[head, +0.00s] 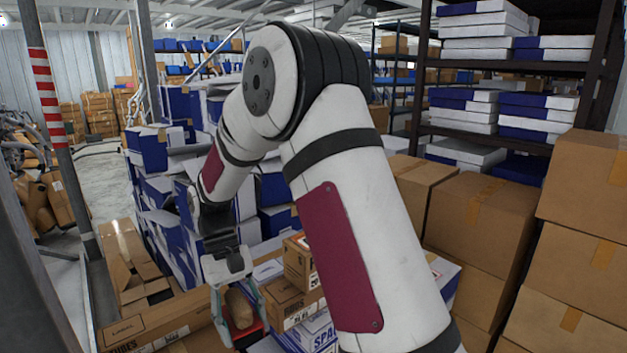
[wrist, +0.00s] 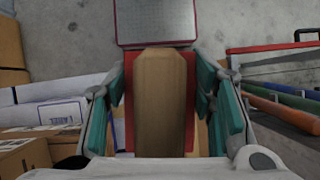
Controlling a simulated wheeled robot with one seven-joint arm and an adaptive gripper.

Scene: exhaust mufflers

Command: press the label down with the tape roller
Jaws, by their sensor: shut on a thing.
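My gripper (head: 240,310) points down at the lower left of the head view. In the wrist view, its teal-padded fingers (wrist: 162,88) are shut on a tan-brown, rounded block-like thing (wrist: 160,100), which seems to be the tape roller. It also shows between the fingers in the head view (head: 238,309). A red surface (wrist: 130,130) shows around it; I cannot tell whether this belongs to the roller or lies beneath. No loose label can be told apart. A printed white patch (wrist: 58,113) is on a white-and-blue box in the wrist view.
A grey plate with a red rim (wrist: 156,22) lies ahead of the gripper. A red rack with coloured tubes (wrist: 275,100) is at right. Cardboard boxes (head: 298,305) crowd close to the gripper; blue-and-white boxes (head: 165,235) are stacked behind. Bare grey floor (wrist: 75,40) shows at upper left.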

